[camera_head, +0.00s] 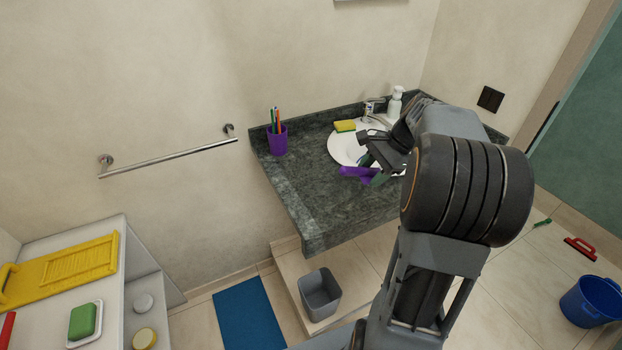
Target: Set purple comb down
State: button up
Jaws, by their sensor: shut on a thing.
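The purple comb (355,172) is in the head view, over the front edge of the white sink basin on the dark stone counter (315,205). My gripper (372,170) is shut on the comb. Part of the comb is hidden behind the gripper fingers. I cannot tell whether the comb touches the counter or is held just above it. My arm comes in from the right and covers the right part of the counter.
A purple cup with pencils (277,140) stands at the counter's back left. A yellow sponge (345,126), a faucet (370,106) and a white bottle (395,102) are around the basin (343,149). The counter's front left is clear. A grey bin (320,293) stands below.

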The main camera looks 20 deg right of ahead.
jog(key=shift+s+d+m, duration=0.2)
jog(key=shift+m, duration=0.2)
jog(key=w+a+f+p, duration=0.1)
jog(key=w+f, duration=0.1)
jog(key=w, duration=0.1)
jog(key=w+a+f, duration=0.2)
jog(key=w+f, duration=0.1)
jog(key=w, duration=0.1)
jog(key=w+a+f+p, duration=0.1)
jog(key=w+a+f, duration=0.1)
jog(key=w, duration=0.1)
jog(key=shift+w+f+p, duration=0.3)
jog(key=shift+p, duration=0.05)
jog(key=shift+w+a+f, duration=0.15)
jog(key=shift+w+f, duration=0.25)
jog(key=shift+f, duration=0.15)
jog(key=f, duration=0.1)
jog(key=f+p, duration=0.1)
jog(key=f, duration=0.1)
jog(key=shift+w+a, duration=0.1)
jog(key=shift+w, duration=0.15)
jog(key=shift+f+t, duration=0.3)
jog(key=shift+f, duration=0.05)
jog(key=shift+f, duration=0.15)
jog(key=o, duration=1.2)
